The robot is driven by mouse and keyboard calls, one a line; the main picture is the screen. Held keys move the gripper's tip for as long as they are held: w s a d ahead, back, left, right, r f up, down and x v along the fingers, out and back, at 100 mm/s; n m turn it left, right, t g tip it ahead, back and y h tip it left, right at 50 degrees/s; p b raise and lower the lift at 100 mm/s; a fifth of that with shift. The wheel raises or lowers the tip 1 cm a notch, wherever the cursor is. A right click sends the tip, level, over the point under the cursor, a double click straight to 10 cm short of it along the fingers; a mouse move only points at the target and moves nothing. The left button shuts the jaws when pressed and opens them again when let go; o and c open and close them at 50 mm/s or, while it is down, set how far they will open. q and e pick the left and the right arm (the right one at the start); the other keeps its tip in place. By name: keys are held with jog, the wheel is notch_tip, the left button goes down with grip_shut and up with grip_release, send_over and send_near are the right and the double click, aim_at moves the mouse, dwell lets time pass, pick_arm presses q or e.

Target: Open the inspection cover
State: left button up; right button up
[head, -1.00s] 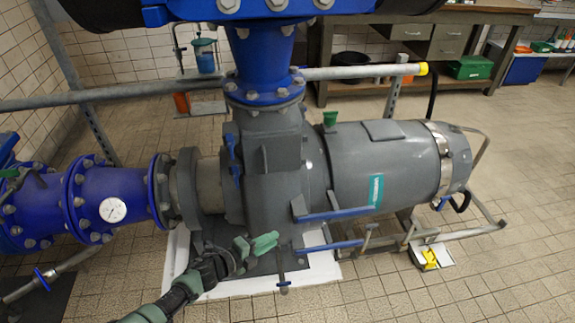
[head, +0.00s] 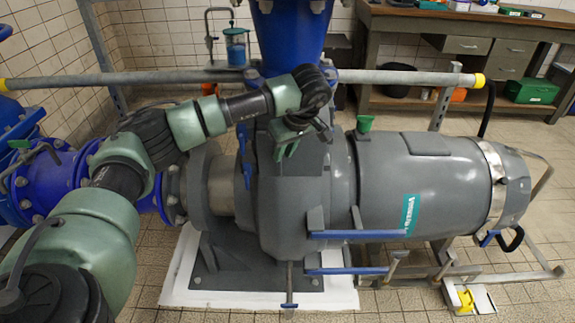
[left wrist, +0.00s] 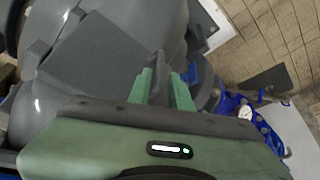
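A flat grey rectangular plate, which looks like the inspection cover (head: 267,163), lies closed against the upper casing of the big grey pump (head: 285,215). In the left wrist view the cover (left wrist: 95,62) fills the upper left, tilted. My right gripper is not in view.
A blue vertical pipe (head: 290,35) rises behind my left gripper. A grey railing (head: 400,77) runs behind the pump. Blue-handled bars (head: 358,234) stick out low in front.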

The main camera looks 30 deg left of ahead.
aim_at(280, 173)
pick_arm(q)
jog(key=x, duration=0.6)
jog(key=shift+b, duration=0.3)
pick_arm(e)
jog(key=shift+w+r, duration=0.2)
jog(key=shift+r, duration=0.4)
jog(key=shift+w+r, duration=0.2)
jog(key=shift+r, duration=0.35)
pick_arm(q)
grip_shut()
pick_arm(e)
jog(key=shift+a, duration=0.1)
